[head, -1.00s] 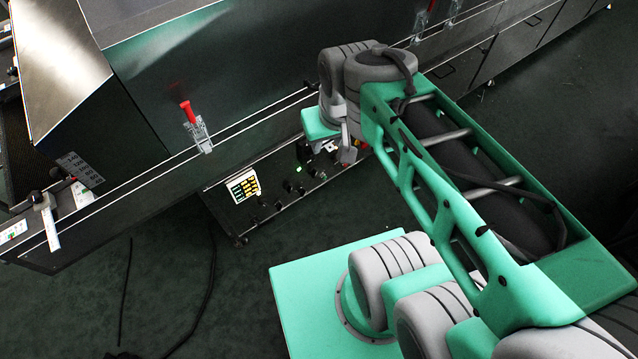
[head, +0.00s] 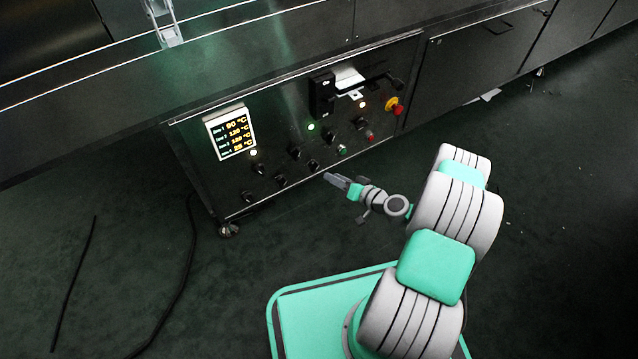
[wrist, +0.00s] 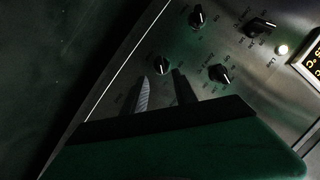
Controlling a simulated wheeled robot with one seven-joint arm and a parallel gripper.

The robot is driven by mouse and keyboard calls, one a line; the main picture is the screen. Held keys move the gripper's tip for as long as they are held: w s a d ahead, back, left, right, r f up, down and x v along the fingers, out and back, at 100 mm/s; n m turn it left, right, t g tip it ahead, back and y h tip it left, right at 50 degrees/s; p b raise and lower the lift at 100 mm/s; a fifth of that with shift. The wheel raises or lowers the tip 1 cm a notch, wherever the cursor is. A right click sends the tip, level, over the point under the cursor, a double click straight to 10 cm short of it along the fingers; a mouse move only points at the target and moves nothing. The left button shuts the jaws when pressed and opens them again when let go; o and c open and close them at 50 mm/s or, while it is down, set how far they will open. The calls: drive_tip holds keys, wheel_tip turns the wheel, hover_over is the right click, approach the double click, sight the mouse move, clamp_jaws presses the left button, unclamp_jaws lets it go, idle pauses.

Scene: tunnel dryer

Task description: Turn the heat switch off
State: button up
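A tilted control panel (head: 300,130) carries several black rotary knobs. Which one is the heat switch I cannot tell, as the labels are too small to read. My gripper (head: 331,178) is low in front of the panel's lower edge, close to a lower-row knob (head: 313,165). The wrist view shows my two fingers (wrist: 163,86) apart with nothing seen held between them. A black knob (wrist: 162,65) shows just beyond the fingertips, its pointer in white. Another knob (wrist: 219,74) lies to its right. My gripper's body hides the panel's nearer part.
A lit temperature display (head: 230,132) is at the panel's left. A cable (head: 185,270) lies on the open floor.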

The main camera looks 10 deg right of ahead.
sight(317, 168)
drive_tip(key=b+x, duration=0.2)
drive_tip(key=x, duration=0.5)
drive_tip(key=shift+w+a+b, duration=0.15)
drive_tip(key=shift+w+b, duration=0.15)
clamp_jaws()
drive_tip(key=shift+r, duration=0.1)
